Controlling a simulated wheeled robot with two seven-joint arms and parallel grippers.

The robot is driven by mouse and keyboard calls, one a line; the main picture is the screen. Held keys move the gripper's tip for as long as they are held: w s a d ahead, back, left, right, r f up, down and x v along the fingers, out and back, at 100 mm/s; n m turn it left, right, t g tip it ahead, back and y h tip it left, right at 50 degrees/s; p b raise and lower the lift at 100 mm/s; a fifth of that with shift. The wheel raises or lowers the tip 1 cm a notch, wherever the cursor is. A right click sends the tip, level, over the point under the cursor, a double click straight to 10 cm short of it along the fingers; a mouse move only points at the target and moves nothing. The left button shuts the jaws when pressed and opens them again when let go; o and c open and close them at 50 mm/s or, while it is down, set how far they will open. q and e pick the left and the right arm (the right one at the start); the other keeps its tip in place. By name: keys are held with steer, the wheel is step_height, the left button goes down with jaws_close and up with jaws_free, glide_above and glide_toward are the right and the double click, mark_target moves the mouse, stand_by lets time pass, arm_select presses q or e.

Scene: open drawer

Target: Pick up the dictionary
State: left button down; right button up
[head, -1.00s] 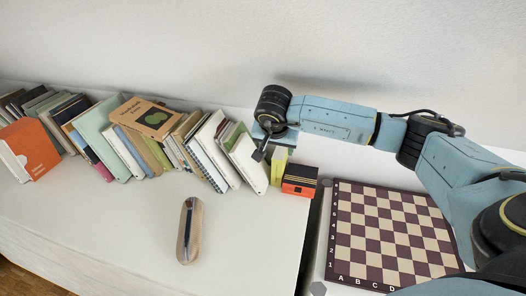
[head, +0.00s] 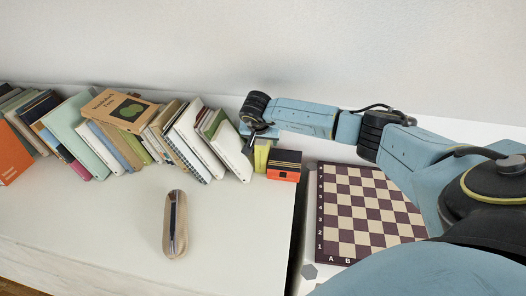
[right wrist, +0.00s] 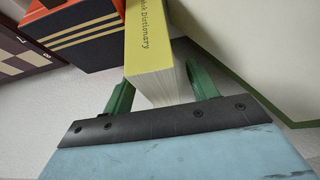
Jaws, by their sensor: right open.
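The dictionary (right wrist: 153,40) is a thin yellow-green book with "Dictionary" on its spine. It stands upright at the right end of the book row, and its yellow edge shows in the head view (head: 261,157). My right gripper (right wrist: 160,88) is open, its two green fingers on either side of the dictionary. I cannot tell whether they touch it. In the head view my right gripper (head: 258,133) is at the top of the dictionary and partly hides it. My left gripper is out of view.
A white book (head: 229,150) leans on the left. A chessboard (head: 362,215) lies to the right. The white surface in front of the books is largely clear.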

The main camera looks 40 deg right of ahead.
steer(key=shift+x, duration=0.95)
steer(key=shift+f, duration=0.1)
steer(key=c, duration=1.2)
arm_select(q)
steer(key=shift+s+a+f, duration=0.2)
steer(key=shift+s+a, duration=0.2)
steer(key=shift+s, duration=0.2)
arm_select(e)
steer(key=shift+c, duration=0.2)
